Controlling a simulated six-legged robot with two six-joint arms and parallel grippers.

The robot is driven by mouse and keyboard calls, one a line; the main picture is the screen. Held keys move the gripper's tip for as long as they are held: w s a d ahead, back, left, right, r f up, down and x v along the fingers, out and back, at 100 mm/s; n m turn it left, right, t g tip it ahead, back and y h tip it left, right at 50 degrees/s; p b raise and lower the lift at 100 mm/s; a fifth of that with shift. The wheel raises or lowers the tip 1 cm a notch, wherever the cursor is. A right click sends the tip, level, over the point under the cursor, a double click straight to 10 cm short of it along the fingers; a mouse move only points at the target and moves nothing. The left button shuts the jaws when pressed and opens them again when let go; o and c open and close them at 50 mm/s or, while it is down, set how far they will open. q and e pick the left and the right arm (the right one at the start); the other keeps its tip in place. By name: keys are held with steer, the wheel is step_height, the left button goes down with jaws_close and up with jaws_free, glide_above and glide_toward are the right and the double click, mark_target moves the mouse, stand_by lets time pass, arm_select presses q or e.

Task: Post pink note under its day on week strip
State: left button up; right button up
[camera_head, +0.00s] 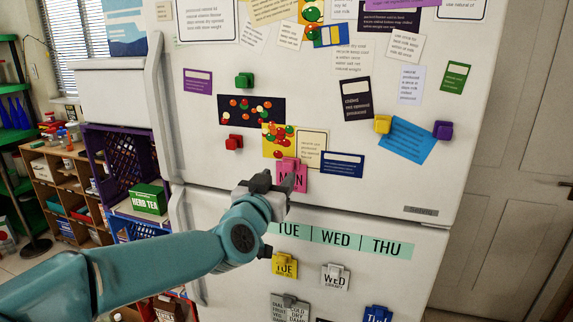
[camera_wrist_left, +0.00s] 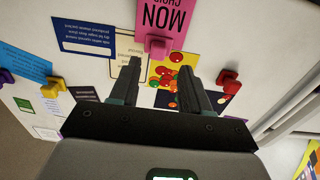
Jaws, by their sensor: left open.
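The pink note (camera_head: 298,184), lettered MON, is on the white fridge's upper door above the week strip, with a pink magnet (camera_head: 286,164) at its top edge. The pale green week strip (camera_head: 340,240) on the lower door shows TUE, WED and THU; my arm hides its left part. My left gripper (camera_head: 279,179) is open and empty, in front of the pink note and partly covering it. In the left wrist view the pink note (camera_wrist_left: 172,14) appears upside down, and the pink magnet (camera_wrist_left: 157,46) is just beyond the open fingertips (camera_wrist_left: 160,66). My right gripper is not in view.
A yellow TUE note (camera_head: 284,270) and a white WED note (camera_head: 335,279) hang below the strip; a blue note (camera_head: 377,315) is cut off below. Several magnets and papers crowd the upper door, including a red magnet (camera_head: 234,142). A purple crate (camera_head: 120,160) stands left of the fridge.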

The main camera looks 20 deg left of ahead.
mark_target(287, 169)
arm_select(q)
steer(key=w, duration=0.2)
steer(key=w+p, duration=0.1)
steer(key=w, duration=0.1)
steer(key=shift+d, duration=0.35)
steer(key=shift+w+a, duration=0.2)
steer(key=shift+w, duration=0.25)
steer(key=shift+w+d, duration=0.15)
steer(key=shift+w, duration=0.15)
steer(key=shift+s, duration=0.1)
steer(key=shift+c, duration=1.1)
steer(key=c, duration=0.6)
steer(key=shift+s+f, duration=0.1)
steer(key=shift+s, duration=0.6)
steer(key=shift+s+b, duration=0.6)
steer(key=shift+s, duration=1.25)
